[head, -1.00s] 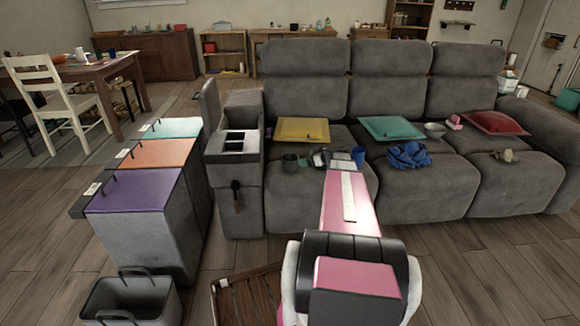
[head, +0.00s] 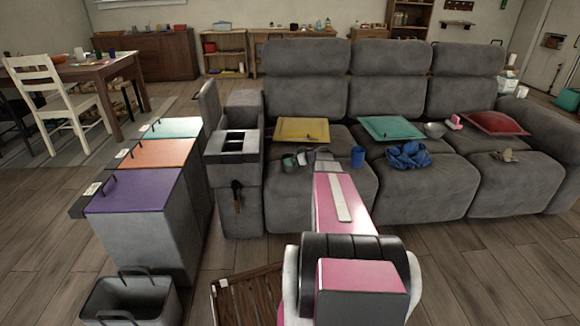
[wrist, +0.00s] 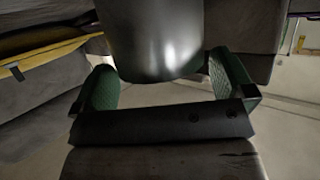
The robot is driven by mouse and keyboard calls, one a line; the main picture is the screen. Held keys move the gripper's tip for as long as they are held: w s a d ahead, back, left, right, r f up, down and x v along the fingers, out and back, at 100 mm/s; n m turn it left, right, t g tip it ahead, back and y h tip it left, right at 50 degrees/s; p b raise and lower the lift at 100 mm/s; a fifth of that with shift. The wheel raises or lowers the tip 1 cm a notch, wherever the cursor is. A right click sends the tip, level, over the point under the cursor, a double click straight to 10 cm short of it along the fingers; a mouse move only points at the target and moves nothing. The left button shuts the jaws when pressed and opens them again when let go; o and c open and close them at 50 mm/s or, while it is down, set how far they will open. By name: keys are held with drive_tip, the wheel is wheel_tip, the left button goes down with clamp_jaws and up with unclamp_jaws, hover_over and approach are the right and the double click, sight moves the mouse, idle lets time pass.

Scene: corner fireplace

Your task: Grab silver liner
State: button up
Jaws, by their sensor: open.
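The silver liner (wrist: 155,35) is a smooth grey, rounded vessel at the top middle of the wrist view. I take it to be the small grey cup-like thing (head: 289,164) on the left sofa seat in the head view. My gripper (wrist: 162,64) is open, with its green-padded fingers apart on either side of the liner's near end. Contact between pads and liner cannot be told. In the head view my gripper (head: 302,158) is small, beside the liner on its right, and partly hides it.
A yellow cushion (head: 302,130) lies behind the liner and shows at left in the wrist view (wrist: 45,45). A blue cloth (head: 409,155) lies on the middle seat. The sofa's cup-holder console (head: 232,146) is to the left.

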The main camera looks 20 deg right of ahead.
drive_tip(key=shift+w+a+f, duration=0.2)
drive_tip(key=shift+w, duration=0.15)
drive_tip(key=c, duration=0.9)
drive_tip(key=shift+r, duration=0.1)
drive_tip(key=shift+c, duration=0.2)
